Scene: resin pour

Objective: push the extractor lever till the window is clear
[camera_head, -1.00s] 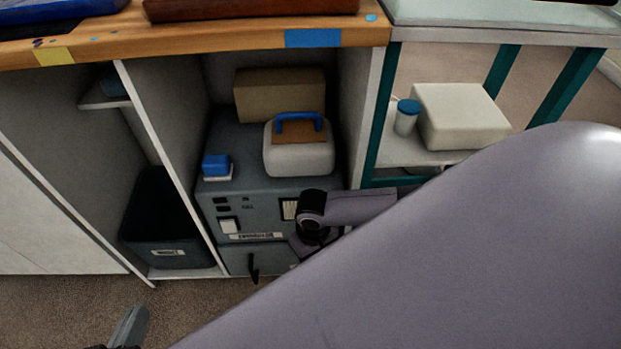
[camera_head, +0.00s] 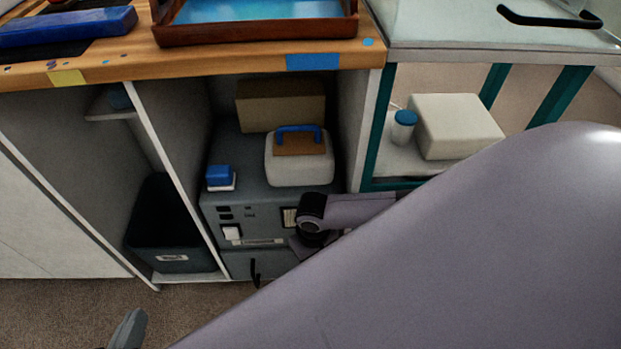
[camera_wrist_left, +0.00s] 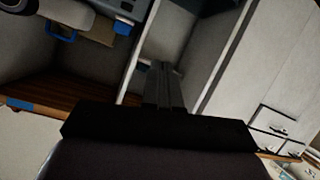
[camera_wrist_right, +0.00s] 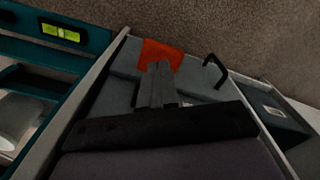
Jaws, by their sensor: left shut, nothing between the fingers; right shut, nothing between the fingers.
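The extractor (camera_head: 262,206) is a grey cabinet in the middle bay under the bench. Its front carries a white switch-like piece (camera_head: 231,233), a small pale window (camera_head: 290,217) and a black handle (camera_head: 255,272) lower down. The handle also shows in the right wrist view (camera_wrist_right: 214,70). An orange-red piece (camera_wrist_right: 162,55) lies just beyond my shut right gripper (camera_wrist_right: 158,68); I cannot tell whether it is the lever or whether they touch. In the head view my right arm hides part of the front. My left gripper (camera_head: 128,326) is shut and empty, low at the left.
A white case with a blue handle (camera_head: 299,158), a cardboard box (camera_head: 281,104) and a blue-topped item (camera_head: 220,178) stand on or behind the extractor. A dark bin (camera_head: 172,235) fills the left bay. The bench edge (camera_head: 230,62) overhangs; bay walls stand close either side.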

